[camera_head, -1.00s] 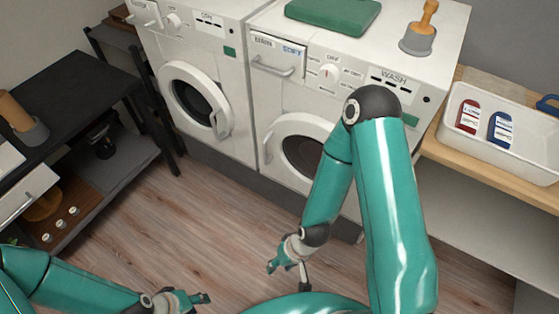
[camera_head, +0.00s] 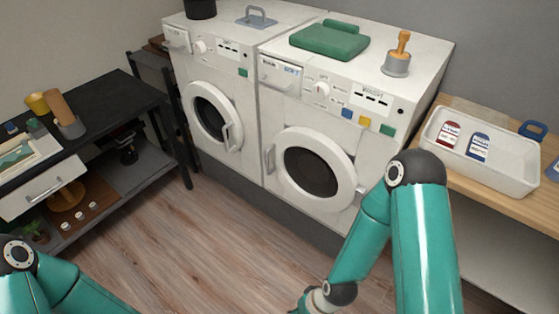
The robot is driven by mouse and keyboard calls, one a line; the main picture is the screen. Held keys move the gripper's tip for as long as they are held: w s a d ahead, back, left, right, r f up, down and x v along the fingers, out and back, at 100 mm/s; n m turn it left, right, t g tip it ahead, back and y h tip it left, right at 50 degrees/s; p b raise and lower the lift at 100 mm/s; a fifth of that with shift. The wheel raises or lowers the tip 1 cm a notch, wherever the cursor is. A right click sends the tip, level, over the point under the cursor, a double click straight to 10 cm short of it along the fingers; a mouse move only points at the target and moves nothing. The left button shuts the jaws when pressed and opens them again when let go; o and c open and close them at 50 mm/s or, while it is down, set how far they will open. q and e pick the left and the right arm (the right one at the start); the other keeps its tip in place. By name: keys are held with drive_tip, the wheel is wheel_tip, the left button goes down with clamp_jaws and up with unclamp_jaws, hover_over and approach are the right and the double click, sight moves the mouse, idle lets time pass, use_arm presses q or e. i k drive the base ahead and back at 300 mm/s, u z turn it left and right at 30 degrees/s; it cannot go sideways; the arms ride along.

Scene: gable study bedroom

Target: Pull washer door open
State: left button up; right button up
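The washer (camera_head: 388,121) is the right of two white front-loading machines; its panel read WASH in the earlier frame. Its round door (camera_head: 346,186) has a white ring and dark glass (camera_head: 310,172), and looks closed. An upright white handle (camera_head: 269,158) is on the door's left side. My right gripper (camera_head: 298,311) is at the bottom edge, mostly cut off, low in front of the washer and apart from the door. Its opening cannot be seen. My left arm shows at the bottom left; its gripper is outside the picture.
A second machine (camera_head: 228,73) with a round door (camera_head: 212,116) stands left of the washer. A dark shelf unit (camera_head: 101,98) is at left. A wooden bench (camera_head: 478,196) with a white tray (camera_head: 510,178) is at right. The wood floor (camera_head: 185,237) in front is clear.

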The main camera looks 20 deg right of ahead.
sight(316, 170)
drive_tip(key=z, duration=0.15)
drive_tip(key=i, duration=1)
drive_tip(key=u, duration=0.05)
